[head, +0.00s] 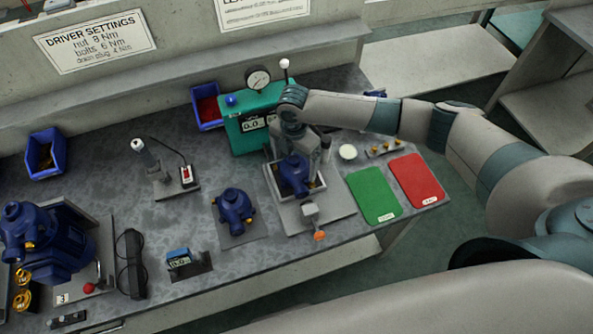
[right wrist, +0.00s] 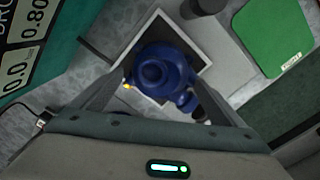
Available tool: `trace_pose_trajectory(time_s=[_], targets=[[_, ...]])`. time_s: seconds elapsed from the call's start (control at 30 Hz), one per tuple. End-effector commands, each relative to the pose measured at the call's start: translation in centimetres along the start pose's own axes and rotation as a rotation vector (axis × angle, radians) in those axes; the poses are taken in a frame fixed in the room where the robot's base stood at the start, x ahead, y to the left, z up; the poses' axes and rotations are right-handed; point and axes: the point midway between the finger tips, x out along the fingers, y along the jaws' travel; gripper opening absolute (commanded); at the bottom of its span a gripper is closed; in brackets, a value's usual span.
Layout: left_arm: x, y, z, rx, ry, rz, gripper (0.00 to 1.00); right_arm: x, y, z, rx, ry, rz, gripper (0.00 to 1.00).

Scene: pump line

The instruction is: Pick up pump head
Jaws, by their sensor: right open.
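A blue pump head (head: 295,176) sits in a square, light-rimmed fixture (head: 322,212) at the right of the bench. It also shows in the right wrist view (right wrist: 160,73), with its round opening facing the camera. A second, similar blue pump head (head: 234,206) stands on a grey mat left of the fixture. My right gripper (head: 295,150) points down over the pump head in the fixture. In the wrist view its open fingers (right wrist: 163,80) spread to either side of that pump head. I cannot tell whether they touch it. My left gripper is not in view.
A teal gauge unit (head: 245,133) stands behind the fixture. Green (head: 373,195) and red (head: 416,180) mats lie to its right. An orange-tipped clamp (head: 316,222) is in front.

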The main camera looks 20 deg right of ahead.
Motion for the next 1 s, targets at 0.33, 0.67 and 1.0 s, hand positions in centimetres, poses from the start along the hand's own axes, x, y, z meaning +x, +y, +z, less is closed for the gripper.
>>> trace_pose_trajectory(time_s=[0.33, 0.67, 1.0], targets=[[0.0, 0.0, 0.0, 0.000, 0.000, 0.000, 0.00, 0.0, 0.0, 0.0, 0.000, 0.000, 0.000, 0.42], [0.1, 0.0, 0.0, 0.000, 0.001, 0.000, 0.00, -0.3, 0.1, 0.1, 0.001, -0.001, 0.002, 0.42], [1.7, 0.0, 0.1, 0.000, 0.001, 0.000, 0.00, -3.2, 0.2, 0.1, -0.001, -0.001, 0.005, 0.42]])
